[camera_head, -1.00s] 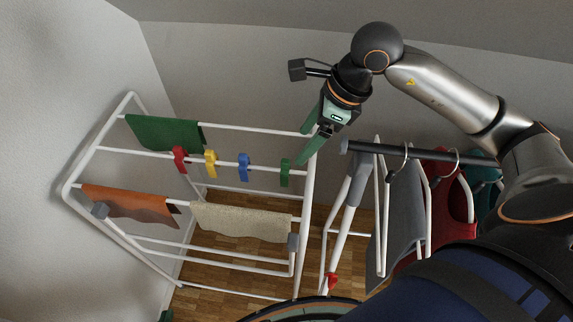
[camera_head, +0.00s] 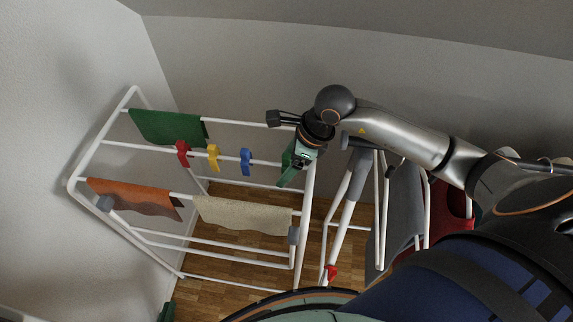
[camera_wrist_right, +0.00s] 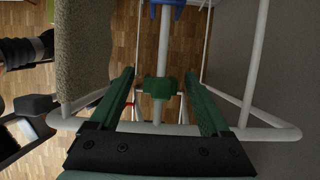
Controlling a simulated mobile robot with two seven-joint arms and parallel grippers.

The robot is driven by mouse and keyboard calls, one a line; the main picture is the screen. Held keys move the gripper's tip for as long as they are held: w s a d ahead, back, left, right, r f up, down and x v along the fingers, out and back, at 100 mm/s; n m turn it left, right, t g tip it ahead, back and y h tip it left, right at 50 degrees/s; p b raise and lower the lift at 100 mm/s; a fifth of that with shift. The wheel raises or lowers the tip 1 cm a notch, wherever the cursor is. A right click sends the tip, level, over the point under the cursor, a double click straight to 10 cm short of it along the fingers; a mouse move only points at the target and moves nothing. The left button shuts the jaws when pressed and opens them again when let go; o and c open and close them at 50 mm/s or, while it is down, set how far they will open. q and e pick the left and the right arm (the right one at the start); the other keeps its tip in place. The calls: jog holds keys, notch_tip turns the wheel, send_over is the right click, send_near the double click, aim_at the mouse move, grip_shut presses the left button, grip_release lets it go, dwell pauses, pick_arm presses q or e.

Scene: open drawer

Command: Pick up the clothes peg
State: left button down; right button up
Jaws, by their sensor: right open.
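Several clothes pegs are clipped on a white bar of the drying rack: red (camera_head: 182,153), yellow (camera_head: 213,157) and blue (camera_head: 246,161). A green peg (camera_wrist_right: 160,87) shows in the right wrist view on the same bar. In the head view my right gripper covers it. My right gripper (camera_head: 287,170) is open at the right end of that bar. Its two green fingers (camera_wrist_right: 160,76) stand either side of the green peg with a gap on both sides. A green tip at the bottom left of the head view, probably my left gripper (camera_head: 166,312), is mostly cut off.
The white rack (camera_head: 140,228) carries a green cloth (camera_head: 165,128), an orange cloth (camera_head: 130,197) and a beige cloth (camera_head: 240,214). Rack side bars run close to my right gripper. The wall is behind.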

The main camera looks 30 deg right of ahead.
grip_shut()
dwell(0.7)
